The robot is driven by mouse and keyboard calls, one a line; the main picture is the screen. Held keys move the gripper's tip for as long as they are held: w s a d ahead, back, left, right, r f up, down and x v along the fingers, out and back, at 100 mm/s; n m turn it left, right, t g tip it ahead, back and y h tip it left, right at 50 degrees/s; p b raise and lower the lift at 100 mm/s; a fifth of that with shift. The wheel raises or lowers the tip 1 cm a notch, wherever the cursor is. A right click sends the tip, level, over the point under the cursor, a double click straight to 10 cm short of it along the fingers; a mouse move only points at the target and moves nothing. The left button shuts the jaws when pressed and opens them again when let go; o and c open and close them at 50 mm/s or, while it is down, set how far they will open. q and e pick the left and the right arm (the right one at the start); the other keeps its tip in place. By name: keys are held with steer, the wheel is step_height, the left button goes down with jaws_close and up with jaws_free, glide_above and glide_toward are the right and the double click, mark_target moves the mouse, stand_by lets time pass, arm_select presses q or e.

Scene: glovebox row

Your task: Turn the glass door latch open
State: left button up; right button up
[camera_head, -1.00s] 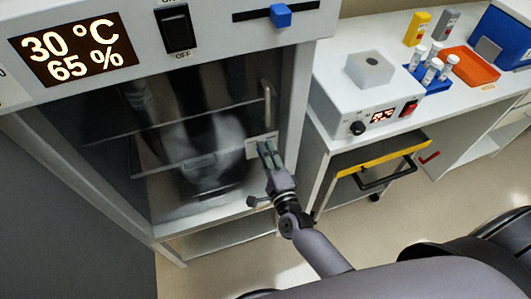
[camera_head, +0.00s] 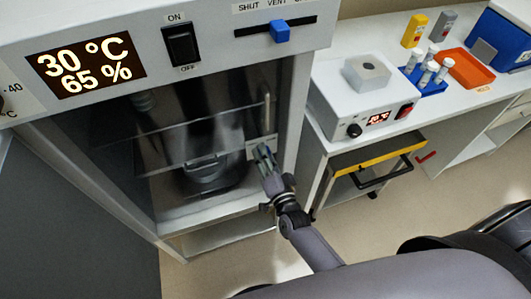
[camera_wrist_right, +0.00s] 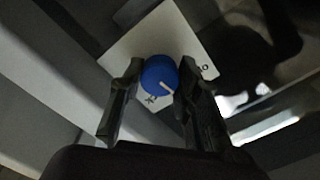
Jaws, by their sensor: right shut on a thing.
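The latch is a round blue knob (camera_wrist_right: 160,76) with a white pointer line, on a white label plate (camera_wrist_right: 118,42) in the right wrist view. The line points down and to the right. My right gripper (camera_wrist_right: 154,80) has one finger on each side of the knob and is shut on it. In the head view the right gripper (camera_head: 263,153) is at the right side of the glass door (camera_head: 190,125); it hides the knob, and part of the label plate (camera_head: 252,148) shows. The door looks closed. My left gripper is not in view.
A vertical door handle (camera_head: 266,112) stands just above my right gripper. To the right is a bench with a heater block (camera_head: 372,100) and, below it, a yellow-edged drawer (camera_head: 380,153). The floor (camera_head: 225,268) below is clear.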

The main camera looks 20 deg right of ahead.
steer(key=shift+n+p, duration=0.75)
steer(key=shift+n, duration=2.85)
steer(key=o, duration=1.1)
steer(key=shift+o, duration=0.2)
steer(key=s, duration=1.2)
steer(key=shift+d, duration=0.25)
